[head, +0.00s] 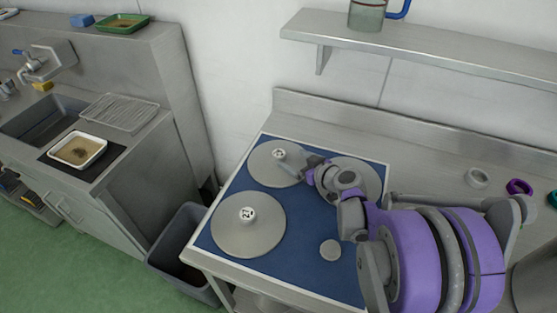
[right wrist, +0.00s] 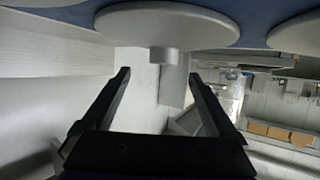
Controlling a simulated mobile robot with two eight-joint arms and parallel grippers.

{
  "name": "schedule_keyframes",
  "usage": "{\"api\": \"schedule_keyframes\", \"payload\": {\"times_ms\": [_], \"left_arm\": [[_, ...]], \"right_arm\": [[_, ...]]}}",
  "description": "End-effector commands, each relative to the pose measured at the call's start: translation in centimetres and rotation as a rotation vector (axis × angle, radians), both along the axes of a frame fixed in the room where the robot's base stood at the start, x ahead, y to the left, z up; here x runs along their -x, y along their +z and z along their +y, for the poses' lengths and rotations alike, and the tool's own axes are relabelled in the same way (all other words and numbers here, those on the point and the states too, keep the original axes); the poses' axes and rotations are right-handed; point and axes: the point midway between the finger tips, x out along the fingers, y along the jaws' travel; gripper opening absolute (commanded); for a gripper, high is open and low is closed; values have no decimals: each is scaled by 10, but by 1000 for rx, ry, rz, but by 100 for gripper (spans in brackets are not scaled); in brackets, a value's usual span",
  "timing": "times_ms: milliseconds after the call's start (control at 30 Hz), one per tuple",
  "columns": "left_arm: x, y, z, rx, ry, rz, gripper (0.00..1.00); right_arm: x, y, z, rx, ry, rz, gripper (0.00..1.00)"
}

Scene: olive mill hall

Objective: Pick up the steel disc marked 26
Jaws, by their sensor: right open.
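Three large grey steel discs with raised centres lie on a blue mat (head: 220,205). The back left disc (head: 265,174) has a marked knob (head: 279,154), and the front left disc (head: 248,235) has a marked knob (head: 247,214); I cannot read either number surely. The back right disc (head: 365,172) is partly hidden behind my right arm. My right gripper (head: 290,172) is at the right side of the back left disc, near its knob. In the right wrist view, my right gripper (right wrist: 160,74) is open and empty, with a disc (right wrist: 168,24) and its knob (right wrist: 163,55) just ahead, seen upside down. My left gripper is out of view.
A small grey disc (head: 330,250) lies at the mat's front. A grey bin (head: 185,260) stands left of the table. A ring (head: 476,178) and a purple ring (head: 519,187) lie at the right. A shelf (head: 430,48) hangs above the table's back.

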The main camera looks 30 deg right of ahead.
Motion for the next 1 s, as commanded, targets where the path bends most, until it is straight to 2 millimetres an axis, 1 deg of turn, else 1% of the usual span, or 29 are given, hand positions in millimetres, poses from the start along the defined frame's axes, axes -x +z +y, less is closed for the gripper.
{"api": "schedule_keyframes", "payload": {"times_ms": [33,167,400,500,767,800,867,1000], "left_arm": [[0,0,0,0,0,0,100],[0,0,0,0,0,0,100],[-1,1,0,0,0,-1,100],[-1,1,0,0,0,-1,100],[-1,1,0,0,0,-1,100],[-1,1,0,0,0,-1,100],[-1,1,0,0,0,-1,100],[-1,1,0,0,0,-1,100]], "right_arm": [[-5,-2,2,-1,2,0,93],[-12,-5,3,0,1,1,93],[-43,-20,12,-1,3,1,93],[-52,-23,13,1,1,1,93],[-54,-25,13,0,1,1,93],[-54,-25,13,0,1,1,89],[-54,-25,13,0,1,1,79],[-54,-24,13,0,1,1,53]]}}
